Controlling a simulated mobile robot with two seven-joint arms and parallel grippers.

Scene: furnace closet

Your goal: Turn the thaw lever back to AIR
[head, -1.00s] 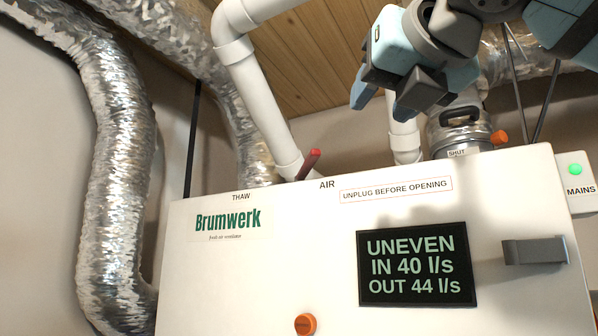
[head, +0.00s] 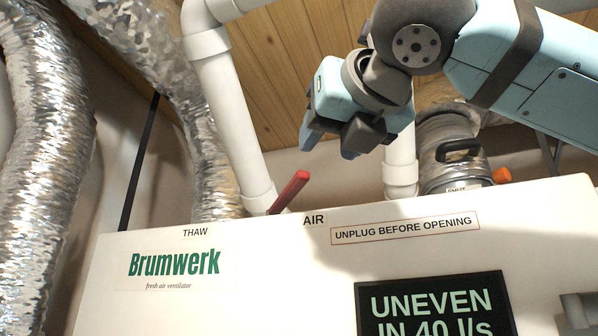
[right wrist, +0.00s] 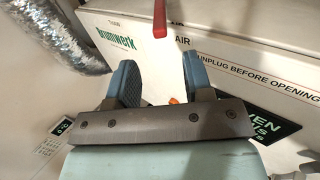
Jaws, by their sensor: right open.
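The red thaw lever (head: 289,192) stands on the top edge of the white ventilator box (head: 250,290). It leans to the right, its tip close to the AIR mark (head: 313,220); the THAW mark (head: 195,232) is further left. My right gripper (head: 331,142) is open and empty, above and to the right of the lever, apart from it in the head view. In the right wrist view the lever (right wrist: 160,18) shows at the top, beyond the gap between the two blue fingers (right wrist: 160,80). My left gripper is not in view.
White pipes (head: 225,100) rise behind the box and silver ducts (head: 40,150) run on the left. A dark display (head: 435,303) is on the front.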

